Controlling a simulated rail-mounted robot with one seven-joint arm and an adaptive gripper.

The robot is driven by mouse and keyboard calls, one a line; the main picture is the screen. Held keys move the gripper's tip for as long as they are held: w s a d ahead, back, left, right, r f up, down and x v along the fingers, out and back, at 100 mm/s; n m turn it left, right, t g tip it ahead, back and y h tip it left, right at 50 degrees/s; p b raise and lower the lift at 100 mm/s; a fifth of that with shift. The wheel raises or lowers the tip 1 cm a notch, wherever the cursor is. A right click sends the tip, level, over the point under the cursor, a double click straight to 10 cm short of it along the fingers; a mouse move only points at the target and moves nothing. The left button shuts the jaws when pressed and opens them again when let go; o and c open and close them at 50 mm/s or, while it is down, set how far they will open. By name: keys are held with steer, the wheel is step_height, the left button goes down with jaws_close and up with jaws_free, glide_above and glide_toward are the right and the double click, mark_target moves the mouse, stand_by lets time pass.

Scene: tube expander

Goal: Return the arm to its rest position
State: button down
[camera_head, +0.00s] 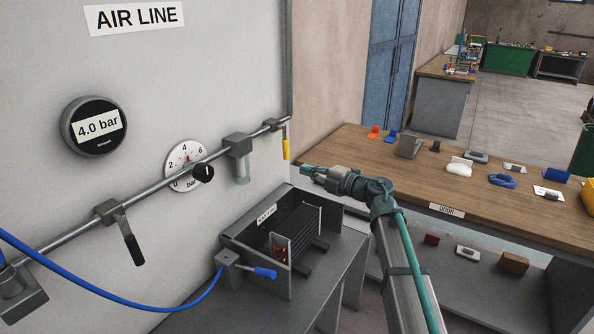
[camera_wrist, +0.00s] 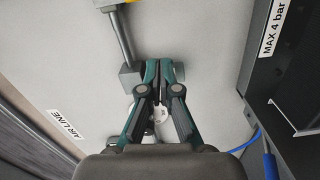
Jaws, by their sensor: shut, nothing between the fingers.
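My gripper (camera_head: 312,173) is shut and empty. In the head view it points left toward the grey panel, held in the air above the back right of the dark machine (camera_head: 238,234) with its coil and fins. In the wrist view the two teal fingers of my gripper (camera_wrist: 163,72) lie together in front of the panel's pipe fittings. Nothing is between the fingers. My arm reaches up from the bottom of the head view.
The panel carries a pipe (camera_head: 72,231), a digital gauge (camera_head: 94,127) reading 4.0 bar, a dial (camera_head: 184,163) and a yellow-handled valve (camera_head: 286,149). A blue hose (camera_head: 130,310) runs to the machine. A wooden bench (camera_head: 420,172) with small items stands right.

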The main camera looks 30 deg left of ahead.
steer(key=w+d+r+m+t, duration=0.3)
steer(key=w+d+m+t, duration=0.2)
steer(key=w+m+t, duration=0.3)
steer(key=w+d+f+m+t+h, duration=0.65)
steer(key=d+f+m+h, duration=0.25)
steer(key=d+f, duration=0.2)
steer(key=s+d+f+m+g+h, duration=0.25)
steer(key=d+f+m+h, duration=0.2)
steer(key=d+f, duration=0.75)
steer(key=s+d+f+m+g+h, duration=0.2)
steer(key=s+d+f+m+h, duration=0.45)
steer(key=f, duration=0.85)
steer(key=s+d+f+m+g, duration=0.1)
steer(key=s+d+f+g, duration=0.3)
steer(key=s+d+f, duration=0.4)
steer(key=s+d+f+g, duration=0.45)
steer(key=s+f, duration=0.35)
steer(key=f, duration=0.3)
steer(key=s+d+f+m+g, duration=0.1)
steer(key=s+d+f+g, duration=0.2)
steer(key=s, duration=0.9)
steer(key=s+d+f+m+g+y, duration=0.1)
steer(key=s+d+f+m+g, duration=0.1)
steer(key=s, duration=1)
steer(key=s+d+f+m+g+y, duration=0.1)
steer(key=s+d+f+g, duration=0.3)
steer(key=s, duration=0.8)
step_height(320, 180, down, 2)
steer(key=shift+f+m, duration=0.1)
steer(key=shift+m, duration=0.3)
